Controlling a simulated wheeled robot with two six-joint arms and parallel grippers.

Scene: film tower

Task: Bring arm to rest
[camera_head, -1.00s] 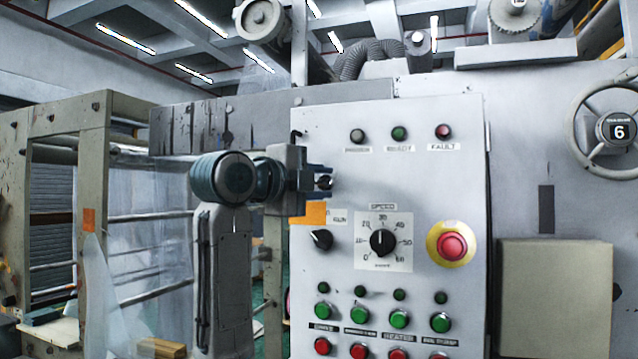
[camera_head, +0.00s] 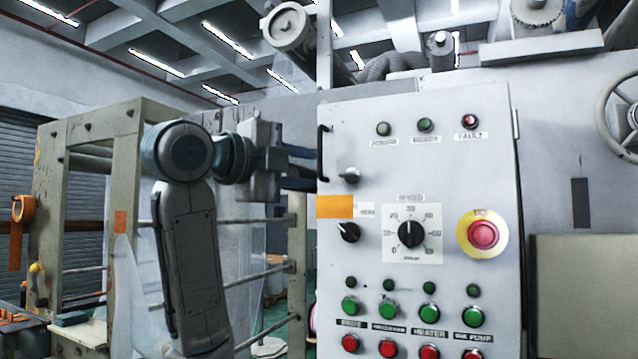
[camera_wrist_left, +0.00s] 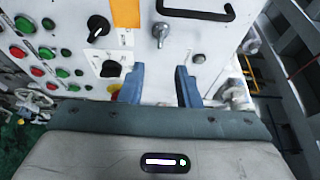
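My left gripper (camera_head: 303,169) is open and empty in the head view, just left of the white control panel (camera_head: 450,125). Its two fingers are apart, one above the other, and point right toward a grey panel handle (camera_head: 348,175) at the door's left edge. In the left wrist view the blue fingers (camera_wrist_left: 158,87) stand apart with nothing between them. The same handle (camera_wrist_left: 162,35) lies beyond the fingertips, apart from them. My right gripper is in neither view.
The panel carries a speed dial (camera_head: 411,235), a red emergency stop (camera_head: 483,235) and several green and red buttons. A black door pull (camera_head: 321,152) sticks out near my fingers. A beige frame (camera_head: 120,165) with rollers stands behind my left arm.

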